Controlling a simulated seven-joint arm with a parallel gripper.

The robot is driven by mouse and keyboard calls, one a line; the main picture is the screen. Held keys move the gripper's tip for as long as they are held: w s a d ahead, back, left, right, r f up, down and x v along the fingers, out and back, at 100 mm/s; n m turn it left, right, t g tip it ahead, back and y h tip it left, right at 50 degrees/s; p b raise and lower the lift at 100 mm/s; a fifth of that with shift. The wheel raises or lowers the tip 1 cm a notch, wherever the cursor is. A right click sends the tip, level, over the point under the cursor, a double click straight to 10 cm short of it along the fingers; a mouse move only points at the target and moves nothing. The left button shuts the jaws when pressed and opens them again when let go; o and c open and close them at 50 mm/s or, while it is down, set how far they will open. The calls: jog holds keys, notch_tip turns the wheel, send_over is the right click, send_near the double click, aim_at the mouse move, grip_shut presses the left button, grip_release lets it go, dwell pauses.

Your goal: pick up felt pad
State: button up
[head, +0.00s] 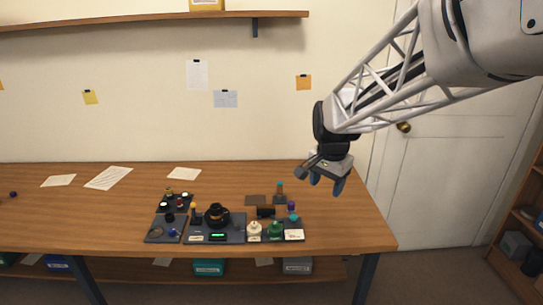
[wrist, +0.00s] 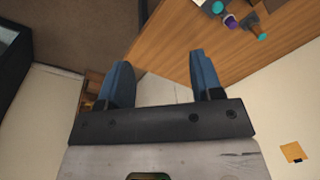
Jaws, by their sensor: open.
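A flat dark brown square (head: 255,200), which looks like the felt pad, lies on the bench behind the row of trays in the head view. It is too small there to be sure of its material. My gripper (head: 327,183) hangs above the right end of the bench, to the right of that square and apart from it. Its two blue fingers are open and empty. The wrist view shows the gripper (wrist: 160,75) with its fingers spread, and the square cannot be made out there.
Dark trays (head: 229,235) with lens parts and bottles stand near the bench's front edge. A teal-capped bottle (head: 280,194) stands right of the square, and a black block (head: 265,212) lies just in front. Papers (head: 109,178) lie at left. The bench's (head: 345,235) right end is clear.

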jog(key=w+a+f+m, duration=0.15)
jog(key=w+f, duration=0.25)
jog(key=w, duration=0.4)
jog(key=w+a+f+m, duration=0.1)
jog(key=w+f+m, duration=0.3)
jog(key=w, duration=0.5)
jog(key=m+g, duration=0.1)
jog(key=m, duration=0.3)
send_over(291, 203)
jog(key=s, duration=0.1)
notch_tip(291, 203, down, 13)
jog(key=shift+d+r, duration=0.1)
jog(key=shift+d, duration=0.05)
jog(key=shift+w+f, duration=0.25)
jog(key=shift+f, duration=0.05)
jog(key=shift+f, duration=1.3)
jog(key=shift+w+f, duration=0.2)
jog(key=shift+f, duration=2.4)
